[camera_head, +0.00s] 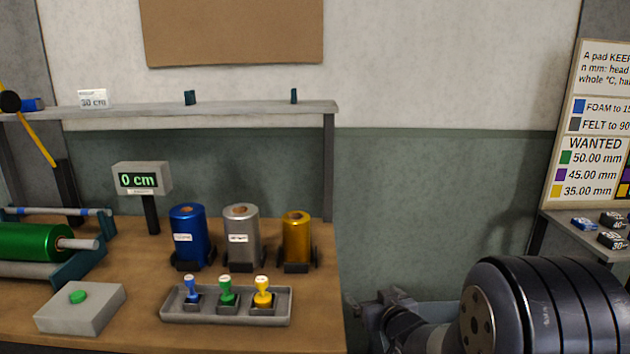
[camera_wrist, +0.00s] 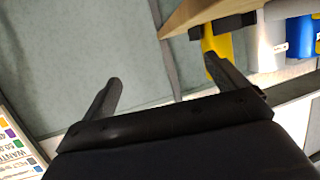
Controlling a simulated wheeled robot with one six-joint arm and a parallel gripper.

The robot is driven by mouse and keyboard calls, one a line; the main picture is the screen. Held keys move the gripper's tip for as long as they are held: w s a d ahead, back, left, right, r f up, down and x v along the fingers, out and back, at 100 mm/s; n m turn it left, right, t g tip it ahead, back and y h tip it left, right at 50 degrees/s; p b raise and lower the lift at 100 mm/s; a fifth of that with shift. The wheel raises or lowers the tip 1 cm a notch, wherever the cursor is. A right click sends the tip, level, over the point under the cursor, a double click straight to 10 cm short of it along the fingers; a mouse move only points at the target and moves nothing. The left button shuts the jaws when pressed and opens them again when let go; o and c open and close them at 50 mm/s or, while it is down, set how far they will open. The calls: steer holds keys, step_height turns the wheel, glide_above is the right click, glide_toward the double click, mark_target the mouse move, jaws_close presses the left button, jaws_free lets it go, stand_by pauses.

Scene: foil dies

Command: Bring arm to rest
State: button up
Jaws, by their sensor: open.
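My arm shows at the lower right of the head view, beside the right end of the wooden bench (camera_head: 130,338). In the wrist view my gripper (camera_wrist: 162,78) has its two dark fingers spread wide, with nothing between them. Behind the fingers are the green-grey wall and, at the upper right, part of the bench with the yellow roll and blue roll. The right fingertip overlaps the yellow roll (camera_wrist: 222,42) in the picture; I cannot tell how far apart they are.
The bench bears blue (camera_head: 188,232), silver (camera_head: 241,236) and gold (camera_head: 296,236) rolls, a tray (camera_head: 177,316) of three stamps, a green-button box (camera_head: 82,310), a green roller (camera_head: 30,242) and a "0 cm" display (camera_head: 140,179). A side table (camera_head: 580,232) with small blocks and a sign (camera_head: 592,90) stand right.

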step_height(320, 180, down, 6)
steer(key=s+b, duration=0.1)
steer(key=b, duration=0.2)
steer(key=shift+s+f+b, duration=0.2)
steer(key=shift+s+b, duration=0.1)
steer(key=shift+s, duration=0.1)
steer(key=shift+d, duration=0.1)
